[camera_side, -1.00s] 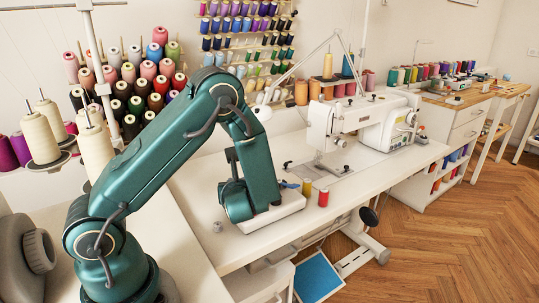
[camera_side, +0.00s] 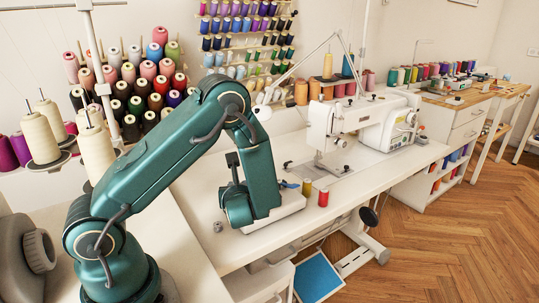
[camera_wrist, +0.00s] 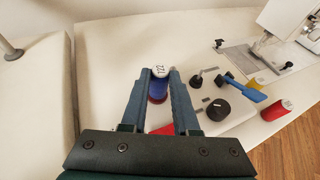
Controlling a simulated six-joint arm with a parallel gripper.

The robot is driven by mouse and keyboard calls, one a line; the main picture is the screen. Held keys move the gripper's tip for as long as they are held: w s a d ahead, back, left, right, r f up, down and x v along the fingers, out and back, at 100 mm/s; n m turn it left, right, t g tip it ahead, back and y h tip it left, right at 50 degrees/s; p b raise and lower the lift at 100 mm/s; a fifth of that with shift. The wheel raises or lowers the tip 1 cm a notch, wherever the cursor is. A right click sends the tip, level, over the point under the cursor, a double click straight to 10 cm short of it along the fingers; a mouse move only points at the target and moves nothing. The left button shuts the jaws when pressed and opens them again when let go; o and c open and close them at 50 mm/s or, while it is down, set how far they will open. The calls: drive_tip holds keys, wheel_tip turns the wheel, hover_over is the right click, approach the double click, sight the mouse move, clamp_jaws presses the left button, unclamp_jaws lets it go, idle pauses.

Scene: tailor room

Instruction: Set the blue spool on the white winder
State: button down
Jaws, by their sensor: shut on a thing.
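The blue spool (camera_wrist: 157,88) has a pale labelled top and sits between the two fingers of my gripper (camera_wrist: 160,78) in the wrist view. My gripper is shut on it. The white winder (camera_wrist: 238,118) is right of the spool in that view, with a black knob, a dark post and a blue lever (camera_wrist: 244,88) on it. In the side view the white winder (camera_side: 279,219) shows low beside my arm's end, partly covered by it. The spool and fingertips are hidden there behind my arm. I cannot tell the spool's height over the table.
A small grey piece (camera_side: 217,227) lies left of the winder. The table (camera_side: 205,180) is bare left of my arm's end.

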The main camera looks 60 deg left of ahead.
drive_tip(key=c, duration=0.9)
unclamp_jaws()
drive_tip(key=shift+c, duration=0.2)
drive_tip(key=shift+d, duration=0.1)
drive_tip(key=v, duration=1)
drive_tip(key=shift+s+d+r, duration=0.15)
drive_tip(key=shift+s+d, duration=0.1)
drive_tip(key=shift+d, duration=0.05)
